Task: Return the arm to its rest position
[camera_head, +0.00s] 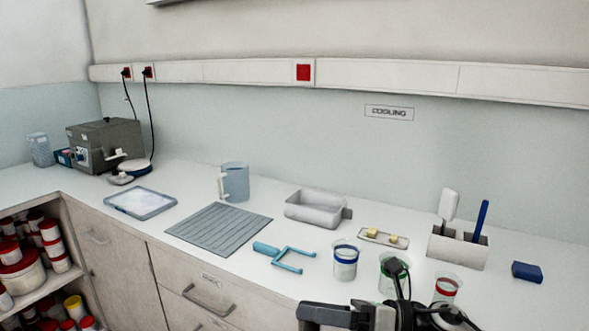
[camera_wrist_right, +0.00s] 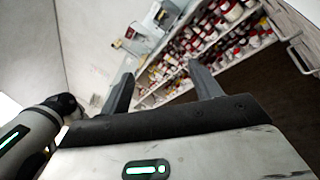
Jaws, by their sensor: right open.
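My right gripper (camera_head: 335,316) is at the bottom edge of the head view, in front of the counter. Its dark wrist and cable cover part of a green-marked beaker (camera_head: 386,285). In the right wrist view the right gripper (camera_wrist_right: 162,86) shows two grey fingers spread wide with nothing between them. Beyond them are shelves of jars (camera_wrist_right: 205,45), apart from the fingers. My left gripper is in neither view.
The counter holds a ribbed grey mat (camera_head: 219,230), a teal-handled frame (camera_head: 287,257), a blue-marked beaker (camera_head: 345,262), a red-marked beaker (camera_head: 446,288), a grey tub (camera_head: 312,209) and a white holder (camera_head: 458,250). A grey machine (camera_head: 105,143) stands far left.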

